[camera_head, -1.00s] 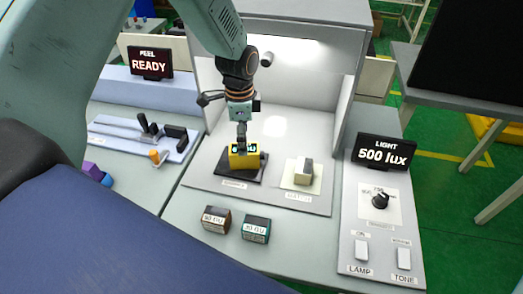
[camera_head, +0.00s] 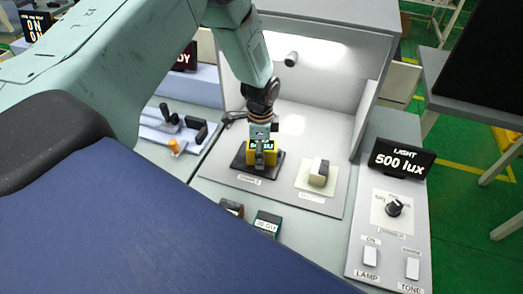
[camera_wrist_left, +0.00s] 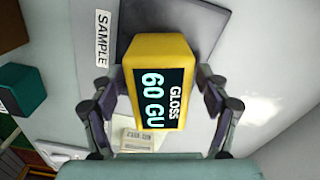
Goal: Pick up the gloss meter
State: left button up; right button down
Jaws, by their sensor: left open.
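The gloss meter is a yellow block (camera_head: 262,157) with a dark display, standing on a dark sample plate (camera_head: 243,176) inside the light booth. In the left wrist view the gloss meter (camera_wrist_left: 159,52) fills the middle, and its display reads "GLOSS 60 GU". My left gripper (camera_head: 262,146) is over the gloss meter from above. In the left wrist view my left gripper (camera_wrist_left: 163,88) is open, with one finger on each side of the yellow block. A narrow gap seems to show beside the fingers; contact is not clear. My right gripper is not in view.
A pale block on a cream card (camera_head: 303,182) sits right of the meter. Two small labelled blocks, one brown (camera_head: 231,207) and one teal (camera_head: 267,224), lie in front. A light control panel (camera_head: 362,236) reading 500 lux is at right. Booth walls enclose the back and sides.

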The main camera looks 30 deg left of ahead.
pick_arm(q)
jog(key=shift+d, duration=0.2)
jog(key=c, duration=0.4)
jog(key=shift+a, duration=0.15)
jog(key=c, duration=1)
